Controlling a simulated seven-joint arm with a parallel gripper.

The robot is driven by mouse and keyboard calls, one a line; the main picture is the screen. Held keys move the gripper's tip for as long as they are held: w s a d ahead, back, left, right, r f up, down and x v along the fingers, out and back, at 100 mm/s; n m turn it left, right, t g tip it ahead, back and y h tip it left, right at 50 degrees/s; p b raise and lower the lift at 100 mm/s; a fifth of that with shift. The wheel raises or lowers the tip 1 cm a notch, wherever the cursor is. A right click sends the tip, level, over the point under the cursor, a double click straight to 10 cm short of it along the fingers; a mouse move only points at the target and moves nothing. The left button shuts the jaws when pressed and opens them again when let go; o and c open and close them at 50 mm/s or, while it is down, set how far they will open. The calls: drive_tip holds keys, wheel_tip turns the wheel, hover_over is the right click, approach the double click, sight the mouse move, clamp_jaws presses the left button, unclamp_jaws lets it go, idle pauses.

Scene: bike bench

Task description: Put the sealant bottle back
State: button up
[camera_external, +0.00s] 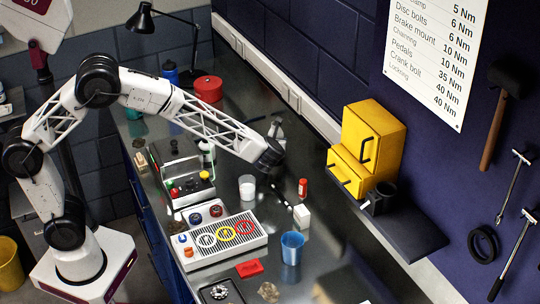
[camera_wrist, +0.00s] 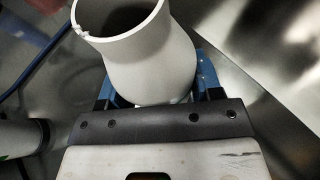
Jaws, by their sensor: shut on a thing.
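My gripper (camera_wrist: 152,92) has its blue fingers shut around a pale grey, hollow, round-mouthed thing (camera_wrist: 140,50) in the wrist view. Its open end faces up in that picture, with a small notch in the rim. I cannot tell whether it is the sealant bottle. In the outside view the arm's dark end (camera_external: 268,157) is above the bench, up and right of a white cup (camera_external: 247,187); the fingers and their hold are not clear there. A small white bottle (camera_external: 207,152) stands on the bench left of the arm's end; its label is not readable.
A white tray with coloured rings (camera_external: 217,241), a blue cup (camera_external: 292,247), a red small bottle (camera_external: 302,188) and a white block (camera_external: 301,216) stand below the arm. A yellow drawer cabinet (camera_external: 372,140) and a dark shelf (camera_external: 414,232) are at the right wall.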

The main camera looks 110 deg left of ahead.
drive_tip(key=shift+f, duration=0.4)
drive_tip(key=shift+f, duration=0.15)
drive_tip(key=o, duration=1)
drive_tip(key=shift+o, duration=0.2)
drive_tip(key=shift+r, duration=0.2)
drive_tip(key=v, duration=1.2)
drive_tip(key=shift+f, duration=0.1)
